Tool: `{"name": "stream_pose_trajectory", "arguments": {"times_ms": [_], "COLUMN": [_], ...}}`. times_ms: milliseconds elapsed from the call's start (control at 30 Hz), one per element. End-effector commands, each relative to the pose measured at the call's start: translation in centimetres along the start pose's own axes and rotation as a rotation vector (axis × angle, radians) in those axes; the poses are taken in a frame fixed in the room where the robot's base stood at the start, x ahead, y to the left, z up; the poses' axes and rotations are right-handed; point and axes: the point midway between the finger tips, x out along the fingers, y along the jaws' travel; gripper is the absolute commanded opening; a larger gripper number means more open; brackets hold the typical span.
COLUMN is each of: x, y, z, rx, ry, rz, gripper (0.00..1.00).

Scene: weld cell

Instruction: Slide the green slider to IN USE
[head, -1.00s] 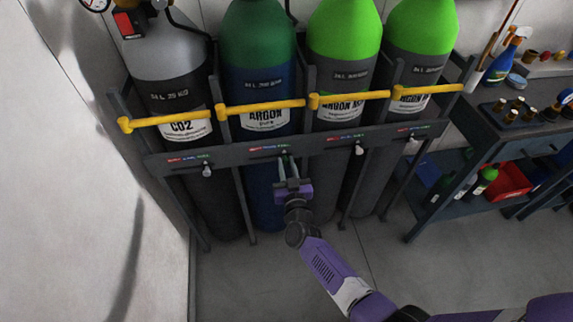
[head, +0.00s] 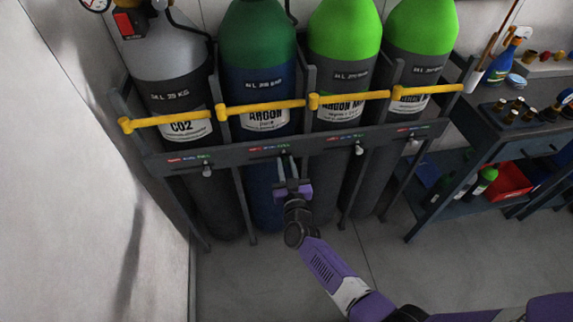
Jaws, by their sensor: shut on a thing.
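My gripper (head: 287,164) is at the grey rail (head: 235,151) of the cylinder rack, in front of the blue cylinder with a dark green top (head: 258,35) labelled ARGON. It is shut on the slider under the label strip (head: 269,149) of that cylinder. The fingers hide most of the slider, so its colour and exact stop are hard to tell. The strip has small coloured words, red at the left to green at the right, too small to read. The fingers are near the strip's right, green end.
Other sliders with pale knobs hang under the CO2 cylinder (head: 167,60) and the bright green-topped cylinders (head: 345,30). Yellow bars (head: 262,107) cross the cylinders above the rail. A white wall (head: 75,190) stands at left, a dark workbench (head: 520,145) at right. The floor in front is clear.

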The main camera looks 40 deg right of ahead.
Motion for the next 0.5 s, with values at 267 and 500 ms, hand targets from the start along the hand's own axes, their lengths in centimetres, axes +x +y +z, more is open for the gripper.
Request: {"name": "stream_pose_trajectory", "arguments": {"times_ms": [267, 500], "x": [0.0, 0.0], "y": [-4.4, -4.5], "z": [-0.2, 0.0], "rx": [0.001, 0.000], "ry": [-0.002, -0.001], "rz": [-0.008, -0.006], "gripper": [0.00, 0.00]}}
